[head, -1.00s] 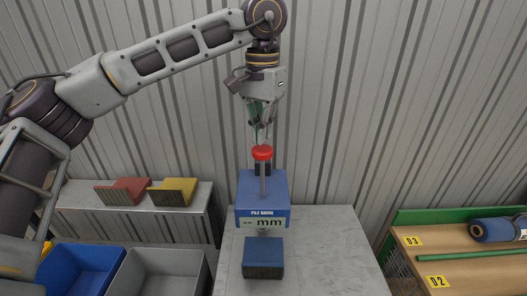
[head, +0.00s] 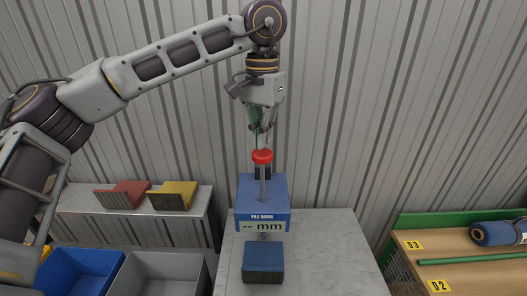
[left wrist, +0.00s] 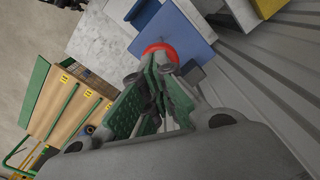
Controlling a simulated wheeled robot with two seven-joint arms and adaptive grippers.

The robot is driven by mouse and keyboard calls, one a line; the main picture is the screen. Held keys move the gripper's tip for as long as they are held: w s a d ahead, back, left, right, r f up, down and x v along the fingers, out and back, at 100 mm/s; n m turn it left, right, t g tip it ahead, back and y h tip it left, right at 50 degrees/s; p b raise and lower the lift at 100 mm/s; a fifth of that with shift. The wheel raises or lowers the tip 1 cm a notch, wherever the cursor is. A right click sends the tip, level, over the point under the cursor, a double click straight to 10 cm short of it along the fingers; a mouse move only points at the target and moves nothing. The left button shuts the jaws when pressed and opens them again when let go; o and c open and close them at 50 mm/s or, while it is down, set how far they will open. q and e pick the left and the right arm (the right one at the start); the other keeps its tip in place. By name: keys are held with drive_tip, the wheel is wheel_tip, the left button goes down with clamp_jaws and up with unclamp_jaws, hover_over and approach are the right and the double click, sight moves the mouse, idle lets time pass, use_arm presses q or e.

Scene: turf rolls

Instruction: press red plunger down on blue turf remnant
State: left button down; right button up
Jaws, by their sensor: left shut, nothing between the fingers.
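The red plunger (head: 262,156) is a red knob on a thin rod on top of the blue pile gauge (head: 263,190), whose display reads "-- mm". The blue turf remnant (head: 263,257) lies on the pale marble top below the gauge head. My left gripper (head: 261,143) is shut and empty, pointing down just above the red knob. In the left wrist view the knob (left wrist: 160,54) shows right at the fingertips (left wrist: 163,66). I cannot tell whether they touch. My right gripper is not in view.
A red piece (head: 124,194) and a yellow piece (head: 174,195) sit on a shelf at left. A blue bin (head: 82,268) and a grey bin (head: 150,275) stand below. At right, a wooden bench (head: 480,270) holds a blue roll (head: 497,232). The marble top (head: 335,250) is clear at right.

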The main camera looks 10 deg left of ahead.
drive_tip(key=shift+w, duration=0.65)
use_arm(q)
drive_tip(key=shift+f, duration=0.1)
use_arm(e)
drive_tip(key=shift+s, duration=0.15)
